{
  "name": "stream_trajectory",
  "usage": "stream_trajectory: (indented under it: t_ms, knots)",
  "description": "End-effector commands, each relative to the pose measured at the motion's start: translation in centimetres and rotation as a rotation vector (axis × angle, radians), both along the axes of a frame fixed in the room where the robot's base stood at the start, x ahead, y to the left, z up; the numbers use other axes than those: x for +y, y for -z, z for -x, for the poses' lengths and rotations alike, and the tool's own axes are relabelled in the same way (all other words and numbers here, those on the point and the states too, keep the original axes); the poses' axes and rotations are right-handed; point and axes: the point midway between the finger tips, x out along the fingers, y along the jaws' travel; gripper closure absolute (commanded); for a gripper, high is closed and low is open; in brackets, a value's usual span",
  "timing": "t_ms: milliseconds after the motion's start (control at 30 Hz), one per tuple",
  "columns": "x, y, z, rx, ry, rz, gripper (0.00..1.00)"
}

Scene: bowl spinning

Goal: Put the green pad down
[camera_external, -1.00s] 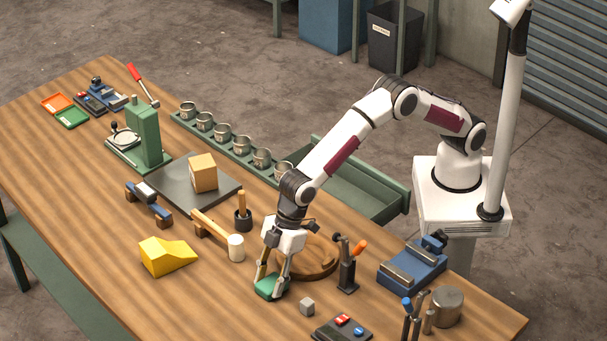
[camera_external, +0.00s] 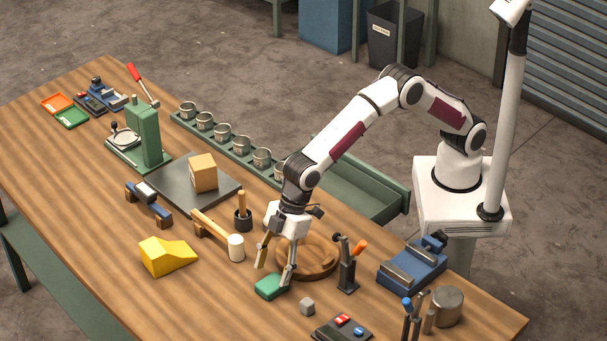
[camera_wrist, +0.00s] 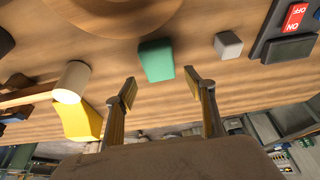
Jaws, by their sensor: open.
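The green pad (camera_external: 271,287) lies on the wooden table in front of the round wooden disc. It also shows in the wrist view (camera_wrist: 156,61) as a green block with clear table around it. My gripper (camera_external: 275,269) is open and empty, just above and behind the pad in the external view. In the wrist view its two fingertips (camera_wrist: 160,84) are spread apart, with the pad beyond them and not between them.
A small grey cube (camera_external: 307,306) lies right of the pad. A switch box (camera_external: 342,329) and a tool holder (camera_external: 347,272) stand further right. A mallet (camera_external: 236,246) and a yellow wedge block (camera_external: 166,256) are to the left. The round wooden disc (camera_external: 318,262) is behind.

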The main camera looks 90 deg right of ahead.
Motion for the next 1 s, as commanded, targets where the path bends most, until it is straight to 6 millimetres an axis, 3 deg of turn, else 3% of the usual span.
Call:
stream_trajectory:
  t_ms: [533, 1000]
  knots:
    - [-1.9, -6.6, 1.9, -0.001, 0.0, -0.001, 0.46]
    - [-2.2, -7.5, 2.2, 0.001, 0.0, 0.001, 0.46]
